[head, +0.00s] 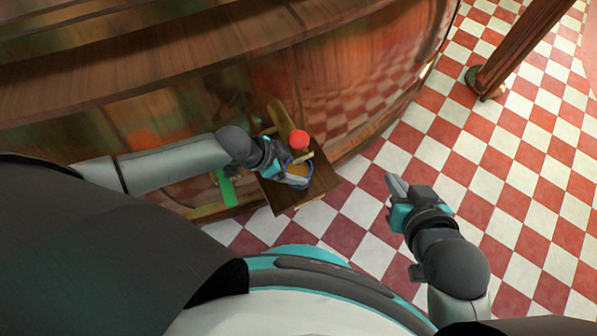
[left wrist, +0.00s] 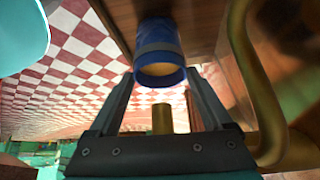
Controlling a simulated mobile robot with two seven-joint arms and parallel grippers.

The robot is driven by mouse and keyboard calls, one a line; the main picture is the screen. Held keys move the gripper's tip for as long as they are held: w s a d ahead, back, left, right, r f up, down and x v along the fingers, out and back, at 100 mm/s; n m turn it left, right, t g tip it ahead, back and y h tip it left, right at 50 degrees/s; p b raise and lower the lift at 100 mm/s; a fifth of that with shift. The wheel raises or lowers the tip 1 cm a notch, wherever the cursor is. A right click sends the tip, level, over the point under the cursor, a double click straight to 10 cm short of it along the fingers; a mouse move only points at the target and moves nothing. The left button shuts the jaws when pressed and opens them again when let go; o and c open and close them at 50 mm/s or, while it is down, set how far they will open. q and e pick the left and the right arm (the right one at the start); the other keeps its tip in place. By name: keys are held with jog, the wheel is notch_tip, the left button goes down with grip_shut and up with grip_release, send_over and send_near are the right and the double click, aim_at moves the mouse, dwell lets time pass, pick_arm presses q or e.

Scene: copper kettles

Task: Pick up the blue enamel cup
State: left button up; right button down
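My left gripper (head: 295,170) is at the cup. The left wrist view shows its fingers (left wrist: 160,82) open, one on each side of the cup's rim, with gaps showing. Part of the cup is hidden by the gripper in the head view. My right gripper (head: 397,185) is empty above the floor, its fingers together.
A red knob (head: 299,139) and a brass pipe (head: 280,116) are close beside the cup. The pipe (left wrist: 250,90) passes near my right-hand finger in the left wrist view. A large copper kettle (head: 345,95) stands behind. The checkered floor (head: 500,185) is open at right.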

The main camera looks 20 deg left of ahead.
pick_arm(q)
grip_shut()
dwell(0.4)
